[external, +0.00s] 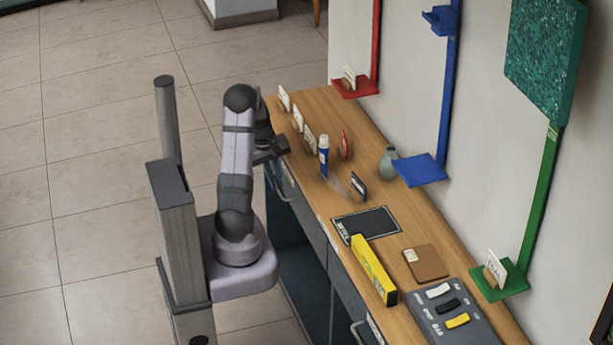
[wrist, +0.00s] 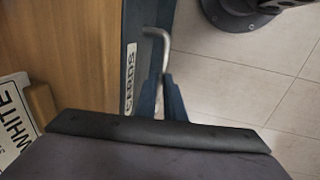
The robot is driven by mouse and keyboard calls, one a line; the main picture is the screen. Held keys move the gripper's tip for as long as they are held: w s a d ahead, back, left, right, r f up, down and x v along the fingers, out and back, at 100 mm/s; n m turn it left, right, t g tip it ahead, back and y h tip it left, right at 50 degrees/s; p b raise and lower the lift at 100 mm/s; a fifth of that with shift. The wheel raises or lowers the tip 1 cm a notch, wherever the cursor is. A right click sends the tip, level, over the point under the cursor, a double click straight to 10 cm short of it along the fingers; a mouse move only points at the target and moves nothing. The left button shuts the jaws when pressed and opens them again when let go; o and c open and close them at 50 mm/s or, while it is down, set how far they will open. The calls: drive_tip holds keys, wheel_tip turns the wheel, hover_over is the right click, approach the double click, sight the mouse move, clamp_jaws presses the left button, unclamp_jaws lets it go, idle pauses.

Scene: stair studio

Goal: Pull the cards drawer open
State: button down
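The cards drawer (wrist: 133,45) has a blue-grey front with a CARDS label (wrist: 130,78), seen edge-on in the wrist view. Its bent metal handle (wrist: 160,45) stands out from the front. My gripper (wrist: 161,82) has its two dark fingers close on either side of the handle's lower part, with no clear gap beside the bar. The drawer front looks about flush with the bench there.
The wooden bench top (external: 325,225) holds upright cards, a blue-and-white can (external: 323,156), a vase (external: 388,163), a yellow box (external: 373,270) and a brown board (external: 426,263). A WHITE sign (wrist: 15,115) is close to my wrist. The tiled floor before the bench is clear.

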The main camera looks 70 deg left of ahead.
drive_tip(key=s, duration=1.2)
drive_tip(key=shift+s+p, duration=0.25)
drive_tip(key=shift+p, duration=0.15)
drive_tip(key=c, duration=1.8)
unclamp_jaws()
drive_tip(key=shift+c, duration=0.2)
wheel_tip(320, 180, up, 7)
drive_tip(key=s, duration=0.1)
drive_tip(key=shift+s+r+p, duration=0.15)
drive_tip(key=shift+p, duration=0.15)
